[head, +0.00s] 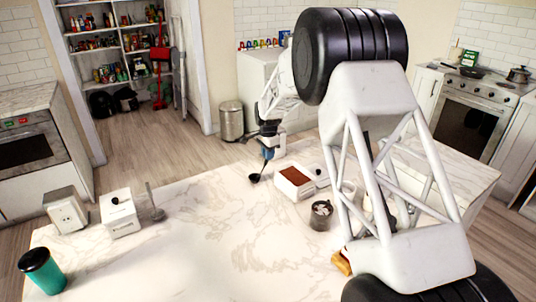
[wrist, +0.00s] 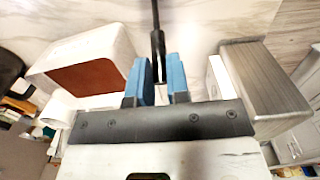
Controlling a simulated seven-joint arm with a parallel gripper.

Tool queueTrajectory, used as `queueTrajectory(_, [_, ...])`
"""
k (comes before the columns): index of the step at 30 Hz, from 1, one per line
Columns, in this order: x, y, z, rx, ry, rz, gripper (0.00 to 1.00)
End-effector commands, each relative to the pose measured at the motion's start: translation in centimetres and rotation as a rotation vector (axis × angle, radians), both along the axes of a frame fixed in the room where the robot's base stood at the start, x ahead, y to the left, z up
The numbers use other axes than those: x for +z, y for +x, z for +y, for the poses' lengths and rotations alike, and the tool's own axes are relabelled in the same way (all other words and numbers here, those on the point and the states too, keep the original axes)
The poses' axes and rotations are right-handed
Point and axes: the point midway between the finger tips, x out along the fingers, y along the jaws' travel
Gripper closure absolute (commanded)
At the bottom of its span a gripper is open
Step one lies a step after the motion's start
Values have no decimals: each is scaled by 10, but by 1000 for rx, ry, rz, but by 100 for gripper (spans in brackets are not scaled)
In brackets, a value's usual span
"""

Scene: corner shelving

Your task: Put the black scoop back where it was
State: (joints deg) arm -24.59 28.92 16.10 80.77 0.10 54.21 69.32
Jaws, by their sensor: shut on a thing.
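The black scoop (head: 255,178) hangs from my gripper (head: 267,154) at the far edge of the marble counter, bowl downward. In the wrist view its dark handle (wrist: 157,45) stands between the blue fingers of my gripper (wrist: 160,75), which are shut on it. The bowl is outside the wrist view. An open white canister (head: 294,182) filled with brown powder stands just right of the scoop; it also shows at left in the wrist view (wrist: 120,50). I cannot tell whether the scoop touches the counter.
A dark mug (head: 321,214) with white contents stands nearer on the counter (head: 225,225). The counter's middle is clear. My arm hides part of the right side.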

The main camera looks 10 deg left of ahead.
Motion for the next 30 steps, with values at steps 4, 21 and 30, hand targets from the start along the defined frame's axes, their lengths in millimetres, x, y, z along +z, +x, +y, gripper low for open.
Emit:
queueTrajectory(4, [-3,0,0,0,0,0,100])
queueTrajectory(21, [0,0,0,0,0,0,58])
queueTrajectory(30, [26,0,0,0,1,-2,58])
